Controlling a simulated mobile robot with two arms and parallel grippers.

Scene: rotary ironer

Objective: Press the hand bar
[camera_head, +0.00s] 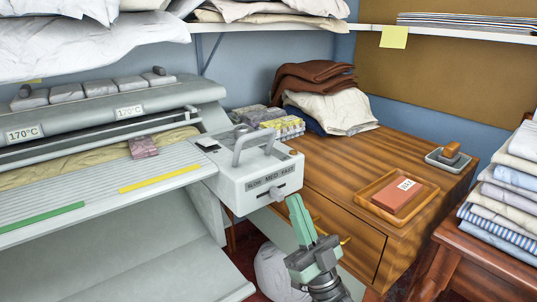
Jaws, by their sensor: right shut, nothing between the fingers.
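The ironer (100,95) fills the left side. A long dark bar with a metal rod (110,127), which looks like the hand bar, runs across its front just under the grey hood. A yellowish cloth lies below it. The control box (240,180) at the ironer's right end has a grey loop handle (252,143) on top and a slider marked SLOW, MED, FAST. My right gripper (296,205) has green fingers, shut and empty, pointing up in front of the wooden desk, right of and below the control box. It is apart from the bar. My left gripper is out of view.
A wooden desk (350,170) holds folded cloths (325,112), a tray (372,202) with a red block and a stamp (449,150). A linen stack (505,190) stands at right. Shelves with linens hang above. A pale round bundle (275,270) lies on the floor behind my gripper.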

